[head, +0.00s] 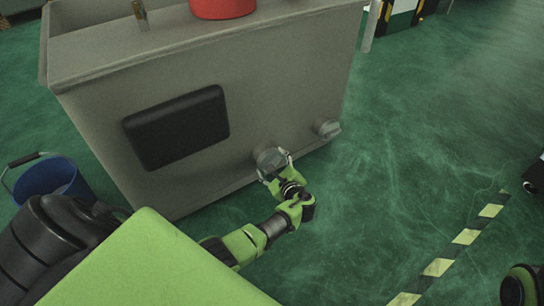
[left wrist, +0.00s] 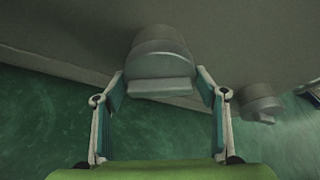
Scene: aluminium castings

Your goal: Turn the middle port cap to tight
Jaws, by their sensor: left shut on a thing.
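A grey port cap (head: 268,158) with a raised grip bar sits low on the front wall of a grey tank (head: 270,75). My left gripper (head: 278,173) is at this cap. In the left wrist view the cap (left wrist: 160,50) is straight ahead, and the two fingers (left wrist: 162,92) are shut on the sides of its bar. A second grey cap (head: 328,129) is to the right on the same wall and also shows in the left wrist view (left wrist: 258,103). I see only these two caps, and no tightness mark is readable.
A black panel (head: 178,127) stands out from the tank wall left of the caps. A red object (head: 222,8) is at the tank top. A blue bucket (head: 55,180) stands at the left. The green floor is open to the right, with a striped line (head: 466,237).

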